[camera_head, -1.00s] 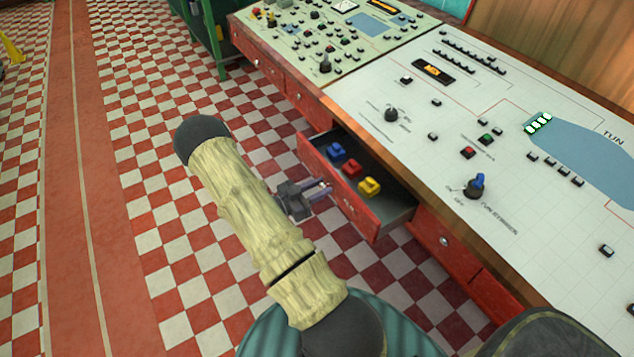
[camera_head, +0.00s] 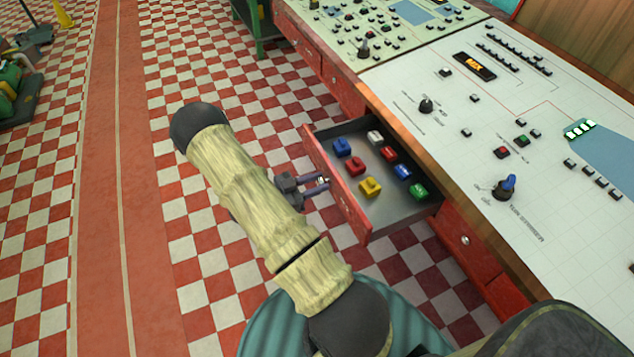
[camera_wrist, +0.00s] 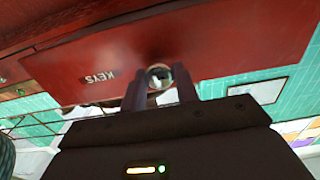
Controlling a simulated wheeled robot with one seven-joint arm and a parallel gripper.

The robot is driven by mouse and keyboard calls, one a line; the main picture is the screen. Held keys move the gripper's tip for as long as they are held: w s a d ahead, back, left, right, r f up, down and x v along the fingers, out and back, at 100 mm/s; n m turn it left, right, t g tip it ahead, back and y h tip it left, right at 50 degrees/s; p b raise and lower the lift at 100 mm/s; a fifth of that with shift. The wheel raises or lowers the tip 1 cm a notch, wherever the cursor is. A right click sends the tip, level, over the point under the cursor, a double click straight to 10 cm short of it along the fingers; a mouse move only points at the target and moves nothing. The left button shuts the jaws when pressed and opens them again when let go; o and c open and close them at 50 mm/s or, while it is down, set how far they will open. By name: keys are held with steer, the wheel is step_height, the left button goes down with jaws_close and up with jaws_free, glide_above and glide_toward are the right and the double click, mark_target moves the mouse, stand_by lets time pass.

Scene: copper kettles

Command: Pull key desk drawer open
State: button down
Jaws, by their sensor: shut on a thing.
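The red key drawer (camera_head: 338,190) is pulled well out of the desk, and its grey inside shows in the head view. In the wrist view the drawer front (camera_wrist: 215,45) fills the upper part, with an upside-down label "KEYS" (camera_wrist: 97,77). My gripper (camera_head: 322,183) is at the drawer front, shut on its round metal knob (camera_wrist: 159,75). The fingers stand on either side of the knob.
The desk (camera_head: 480,110) carries a control panel with buttons and knobs. Closed red drawers (camera_head: 470,244) flank the open one. Checkered floor (camera_head: 120,200) lies free to the left. Green machinery (camera_head: 15,95) stands at the far left.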

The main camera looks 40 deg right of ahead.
steer(key=c, duration=1.1)
jaws_free()
steer(key=shift+o, duration=0.2)
steer(key=shift+a, duration=0.1)
steer(key=b+v, duration=0.1)
steer(key=v, duration=1.6)
